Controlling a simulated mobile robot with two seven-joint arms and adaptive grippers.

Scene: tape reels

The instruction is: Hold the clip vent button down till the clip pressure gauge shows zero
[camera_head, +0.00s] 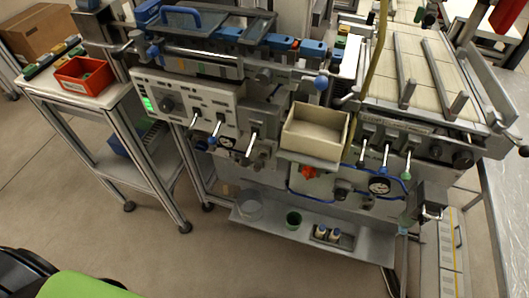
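Two round dial gauges show on the machine's front. One gauge (380,186), with a dark face, sits at the right below the levers; a smaller gauge (227,142) sits at the left under the control panel. I cannot read either needle or any label, so I cannot tell which is the clip pressure gauge. Small coloured knobs or buttons are near them: a green one (406,176) right of the larger gauge, a blue one (211,140) left of the smaller gauge, and a red one (308,172) between. I cannot tell which is the clip vent button. Neither gripper shows.
Levers with pale handles (387,156) stick out from the front. A beige open box (315,131) juts out mid-machine. A lower grey shelf (350,240) holds small containers. A side table with a red bin (84,75) stands left.

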